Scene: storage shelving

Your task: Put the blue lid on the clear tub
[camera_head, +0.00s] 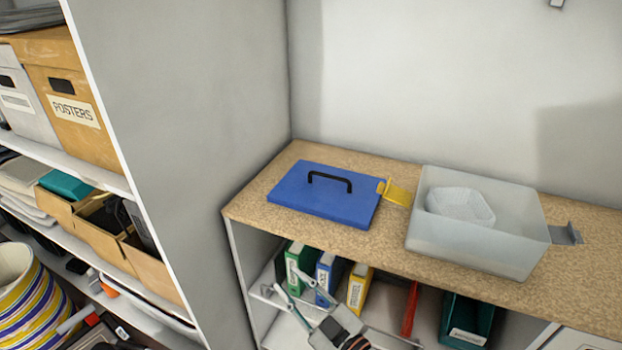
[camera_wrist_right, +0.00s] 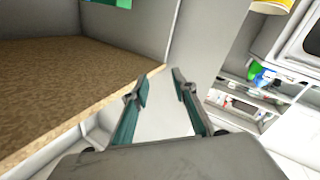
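The blue lid (camera_head: 322,203) lies flat on the countertop, with a black handle (camera_head: 330,179) on top and a yellow tab (camera_head: 396,193) at its right side. The clear tub (camera_head: 470,246) stands to the right of the lid, open at the top, with a pale tray-like shape (camera_head: 460,205) inside and a grey tab (camera_head: 565,235) at its right side. My right gripper (camera_head: 288,280) is in front of and below the counter edge, apart from the lid. Its fingers (camera_wrist_right: 160,88) are spread with nothing between them in the right wrist view. My left gripper is not in view.
The countertop (camera_head: 262,190) ends at a grey shelf side panel (camera_head: 200,120) on the left. Several binders (camera_head: 357,287) stand on the shelf below. Boxes and a striped basket (camera_head: 28,300) fill the shelving at left. Bare countertop lies right of the tub.

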